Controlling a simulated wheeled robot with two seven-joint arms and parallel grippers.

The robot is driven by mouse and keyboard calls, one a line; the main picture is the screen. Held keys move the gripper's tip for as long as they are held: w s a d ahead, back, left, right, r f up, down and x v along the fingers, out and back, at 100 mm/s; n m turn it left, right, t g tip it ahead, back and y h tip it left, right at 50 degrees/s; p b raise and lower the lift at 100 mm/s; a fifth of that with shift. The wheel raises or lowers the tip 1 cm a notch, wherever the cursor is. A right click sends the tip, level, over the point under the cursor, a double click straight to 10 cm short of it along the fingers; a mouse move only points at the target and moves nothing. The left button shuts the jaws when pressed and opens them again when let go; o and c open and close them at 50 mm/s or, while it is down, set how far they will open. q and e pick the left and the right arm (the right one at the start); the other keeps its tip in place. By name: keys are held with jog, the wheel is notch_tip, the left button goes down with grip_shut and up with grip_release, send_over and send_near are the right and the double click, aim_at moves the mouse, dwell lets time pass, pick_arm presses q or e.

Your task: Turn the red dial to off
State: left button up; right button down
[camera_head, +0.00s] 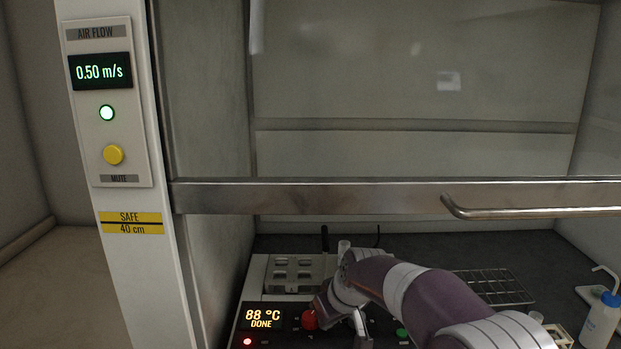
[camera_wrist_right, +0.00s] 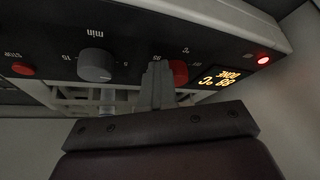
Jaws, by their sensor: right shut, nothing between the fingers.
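The red dial (camera_head: 309,319) is on the front panel of the heating block unit, just right of its display (camera_head: 263,317), which reads 88 °C DONE. In the right wrist view the red dial (camera_wrist_right: 180,72) is partly behind my right gripper (camera_wrist_right: 156,72). The gripper's fingers are shut with nothing between them, and lie over the dial's side, between it and the grey minutes dial (camera_wrist_right: 96,64). I cannot tell whether they touch the red dial. In the head view my arm covers the gripper's fingertips. My left gripper is not in view.
A metal sash bar (camera_head: 350,196) with a handle (camera_head: 530,212) crosses above my arm. A red stop button (camera_wrist_right: 22,68) is on the panel. A white post (camera_head: 125,270) stands at left.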

jog(key=shift+s+d+f, duration=0.1)
jog(key=shift+s+d, duration=0.05)
jog(key=shift+d, duration=0.05)
notch_tip(320, 180, up, 6)
jog(key=p, duration=0.5)
jog(key=shift+f, duration=0.1)
